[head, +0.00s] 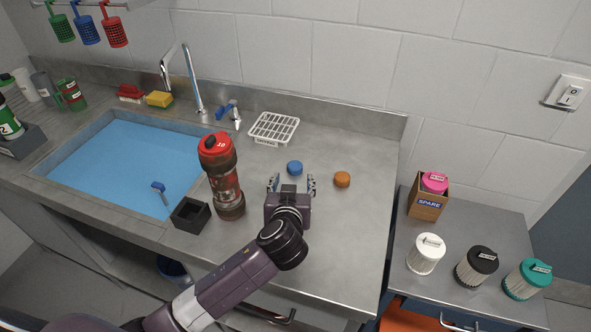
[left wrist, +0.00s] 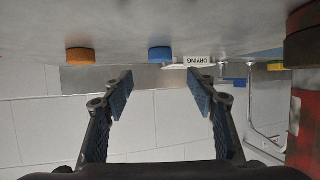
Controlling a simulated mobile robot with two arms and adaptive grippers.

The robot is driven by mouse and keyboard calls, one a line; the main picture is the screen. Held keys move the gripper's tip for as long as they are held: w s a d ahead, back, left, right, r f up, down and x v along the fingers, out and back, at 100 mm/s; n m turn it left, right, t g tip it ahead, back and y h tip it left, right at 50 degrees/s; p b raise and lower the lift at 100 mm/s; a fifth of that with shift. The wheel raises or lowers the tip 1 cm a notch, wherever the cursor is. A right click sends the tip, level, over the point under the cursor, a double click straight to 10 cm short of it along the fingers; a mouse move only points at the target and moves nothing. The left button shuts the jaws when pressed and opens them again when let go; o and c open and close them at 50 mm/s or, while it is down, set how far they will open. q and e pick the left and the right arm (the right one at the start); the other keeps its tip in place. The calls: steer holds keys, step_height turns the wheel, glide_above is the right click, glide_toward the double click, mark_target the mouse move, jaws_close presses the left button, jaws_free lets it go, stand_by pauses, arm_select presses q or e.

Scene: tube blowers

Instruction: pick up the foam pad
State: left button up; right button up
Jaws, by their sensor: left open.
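A small blue round pad (head: 294,168) lies on the steel counter, and an orange round pad (head: 342,179) lies to its right. I cannot tell by material which is the foam pad. My left gripper (head: 292,182) is open and empty, just in front of the blue pad, with its fingers pointing toward it. In the left wrist view, which is upside down, the blue pad (left wrist: 160,54) shows beyond the gap between the fingertips (left wrist: 160,82). The orange pad (left wrist: 80,56) is off to the left there. My right gripper is not in view.
A red canister (head: 226,185) stands close to the left of my gripper, with a black open box (head: 190,215) beside it. A white drying rack (head: 273,128) lies behind the blue pad. A blue-lined sink (head: 125,160) is further left. The counter right of the orange pad is clear.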

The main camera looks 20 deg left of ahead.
mark_target(295, 167)
arm_select(q)
steer(key=x, duration=0.3)
steer(key=shift+w+a+f, duration=0.1)
steer(key=shift+w+f, duration=0.1)
steer(key=shift+f, duration=0.15)
steer(key=shift+w+a+p, duration=0.15)
steer(key=shift+w+p, duration=0.15)
steer(key=shift+w, duration=0.15)
steer(key=p+x, duration=0.1)
steer(key=x, duration=0.2)
steer(key=shift+w, duration=0.25)
steer(key=shift+w+a+f, duration=0.15)
steer(key=shift+w+f, duration=0.05)
steer(key=shift+w, duration=0.25)
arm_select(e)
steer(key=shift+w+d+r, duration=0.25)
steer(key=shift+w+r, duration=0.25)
arm_select(q)
steer(key=shift+c, duration=0.2)
steer(key=c, duration=0.8)
